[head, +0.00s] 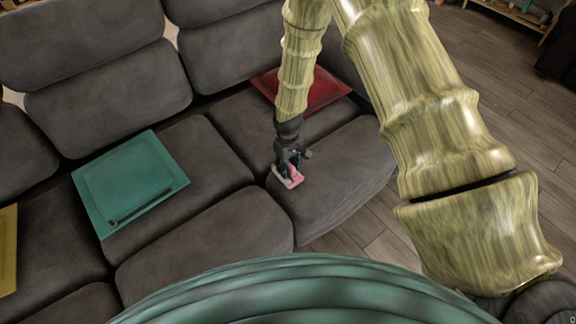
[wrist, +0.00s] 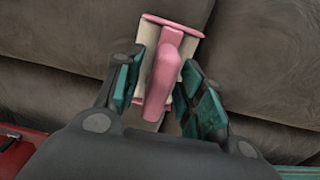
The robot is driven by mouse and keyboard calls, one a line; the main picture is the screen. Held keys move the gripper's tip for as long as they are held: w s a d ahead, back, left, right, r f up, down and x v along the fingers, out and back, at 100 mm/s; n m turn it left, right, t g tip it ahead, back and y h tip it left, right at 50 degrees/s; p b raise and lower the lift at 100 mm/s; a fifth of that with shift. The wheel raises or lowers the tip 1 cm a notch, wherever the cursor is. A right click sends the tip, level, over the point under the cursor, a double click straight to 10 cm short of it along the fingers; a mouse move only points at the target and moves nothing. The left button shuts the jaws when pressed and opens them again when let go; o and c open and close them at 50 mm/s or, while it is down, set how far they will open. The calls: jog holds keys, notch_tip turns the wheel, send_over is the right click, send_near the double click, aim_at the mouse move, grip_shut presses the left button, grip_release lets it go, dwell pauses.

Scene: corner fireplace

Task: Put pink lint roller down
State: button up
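The pink lint roller (wrist: 166,72) has a pink handle and a pale roller body. In the head view the lint roller (head: 290,181) is at the seat cushion, near the seam beside the front right seat. It appears to rest on the grey fabric, though contact underneath is hidden. My gripper (wrist: 166,98) is directly over it, with one teal-padded finger on each side of the handle. A gap shows between the left finger and the handle; the right finger is very close to it. In the head view my gripper (head: 289,168) partly covers the roller.
The grey sofa (head: 190,240) fills the area. A teal square tray (head: 130,175) with a dark stick lies left, a red one (head: 325,92) lies behind my gripper, and a yellow one (head: 8,250) is at the left edge. The front right seat (head: 345,175) is bare.

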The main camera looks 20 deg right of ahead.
notch_tip(320, 180, up, 12)
jog(key=shift+r, duration=0.15)
dwell(0.5)
jog(key=s+f, duration=0.4)
jog(key=s, duration=0.1)
jog(key=s+f+m, duration=0.1)
jog(key=s+f, duration=0.4)
jog(key=s, duration=0.1)
jog(key=s+f+m+y, duration=0.1)
jog(key=s+f, duration=0.3)
jog(key=s, duration=0.1)
jog(key=shift+s+a+f, duration=0.1)
jog(key=shift+s+f, duration=0.05)
jog(key=shift+s, duration=0.2)
jog(key=s+d+f+m, duration=0.1)
jog(key=s+f, duration=0.1)
jog(key=s, duration=0.7)
jog(key=s+d+f+m+h, duration=0.1)
jog(key=s+d+f, duration=0.1)
jog(key=s, duration=0.8)
jog(key=shift+s+d, duration=0.25)
notch_tip(320, 180, up, 7)
jog(key=p, duration=0.6)
jog(key=shift+p, duration=0.4)
